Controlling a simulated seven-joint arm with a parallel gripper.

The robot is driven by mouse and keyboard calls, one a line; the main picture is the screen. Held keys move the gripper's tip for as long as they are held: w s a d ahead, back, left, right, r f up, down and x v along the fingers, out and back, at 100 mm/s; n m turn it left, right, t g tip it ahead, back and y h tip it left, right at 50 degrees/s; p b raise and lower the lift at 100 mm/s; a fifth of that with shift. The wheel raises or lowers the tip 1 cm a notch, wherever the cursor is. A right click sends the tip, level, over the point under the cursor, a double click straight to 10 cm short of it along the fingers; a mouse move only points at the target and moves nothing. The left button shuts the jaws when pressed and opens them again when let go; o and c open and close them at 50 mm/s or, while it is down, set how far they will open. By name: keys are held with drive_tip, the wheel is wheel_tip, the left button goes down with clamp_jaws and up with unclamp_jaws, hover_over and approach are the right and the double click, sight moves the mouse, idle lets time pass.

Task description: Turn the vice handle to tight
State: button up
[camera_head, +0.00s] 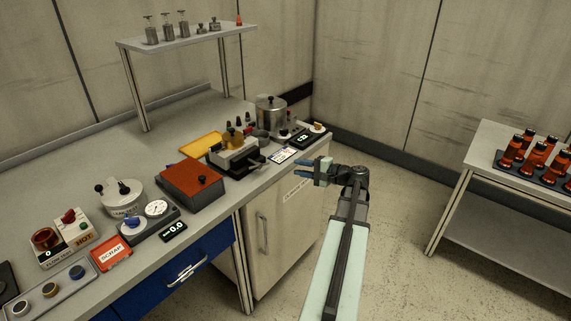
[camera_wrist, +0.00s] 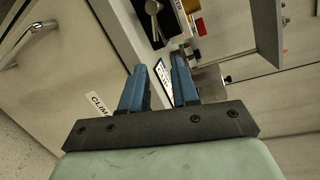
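The vice (camera_head: 236,155) is a grey block near the front edge of the bench, with a brass-coloured piece (camera_head: 233,138) at its top. A dark part at its front right looks like the handle (camera_head: 263,159), but it is small and its exact angle is unclear. In the wrist view, a dark lever with a rounded end (camera_wrist: 153,8) shows at the top edge, partly cut off; it may be this handle. My gripper (camera_head: 300,170) is to the right of the vice, in front of the bench edge. Its blue fingers are apart with nothing between them (camera_wrist: 158,64).
A red-brown box (camera_head: 190,184) stands left of the vice. A white label card (camera_head: 283,155), a small display (camera_head: 303,137) and a metal pot (camera_head: 271,114) are to its right. A cabinet (camera_head: 285,225) is below. Open floor lies right of my arm.

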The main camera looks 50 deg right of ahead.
sight(265, 164)
drive_tip(key=shift+m, duration=0.6)
drive_tip(key=x, duration=0.4)
drive_tip(key=a+x, duration=0.1)
drive_tip(key=x, duration=0.4)
drive_tip(key=a+x, duration=0.1)
drive_tip(key=x, duration=0.4)
drive_tip(key=shift+s, duration=0.1)
clamp_jaws()
